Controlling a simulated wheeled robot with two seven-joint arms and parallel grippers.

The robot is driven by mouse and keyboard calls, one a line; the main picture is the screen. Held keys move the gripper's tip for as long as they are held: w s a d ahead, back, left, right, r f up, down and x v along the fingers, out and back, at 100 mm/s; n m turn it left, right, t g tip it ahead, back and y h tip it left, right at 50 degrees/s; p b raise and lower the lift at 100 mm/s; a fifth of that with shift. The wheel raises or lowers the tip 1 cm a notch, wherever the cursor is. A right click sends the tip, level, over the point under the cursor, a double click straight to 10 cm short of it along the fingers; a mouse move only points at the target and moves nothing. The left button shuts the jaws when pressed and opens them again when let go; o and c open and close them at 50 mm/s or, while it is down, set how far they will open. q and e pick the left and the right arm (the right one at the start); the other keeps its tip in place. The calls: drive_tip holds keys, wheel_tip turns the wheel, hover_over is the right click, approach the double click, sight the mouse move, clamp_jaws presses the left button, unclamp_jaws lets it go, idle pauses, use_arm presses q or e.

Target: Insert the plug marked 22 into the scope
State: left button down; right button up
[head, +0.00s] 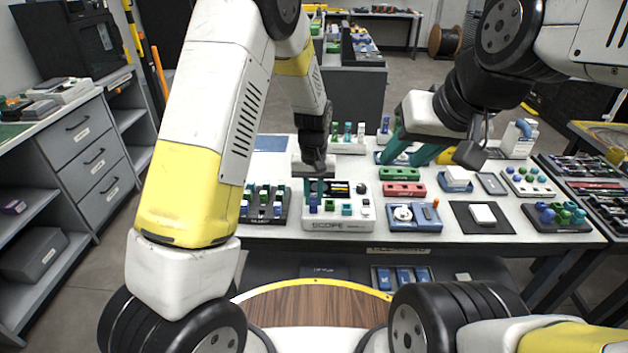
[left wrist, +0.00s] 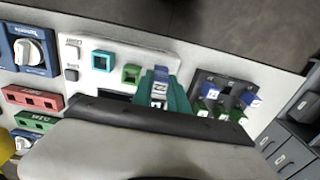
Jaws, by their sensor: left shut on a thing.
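The white scope (head: 338,222) lies near the table's front edge and shows also in the left wrist view (left wrist: 88,82). My left gripper (head: 318,190) is over its left part, pointing down, shut on a blue plug (left wrist: 160,90) with a pale numbered label; I read a 2 but not the whole number clearly. The plug is at the scope's end port, beside a green port (left wrist: 131,74) and a teal port (left wrist: 103,60). Whether it is seated is hidden by the fingers. My right gripper (head: 412,156) is open and empty above the table, right of the scope.
A dark rack (head: 265,204) with several blue and green plugs stands left of the scope. A blue device with a white dial (head: 414,217) is close on its right. Red and green socket blocks (head: 404,189) lie behind that device. A white block (head: 482,214) sits on a black mat.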

use_arm(q)
drive_tip(key=c, duration=1.2)
unclamp_jaws()
drive_tip(key=shift+r, duration=2.95)
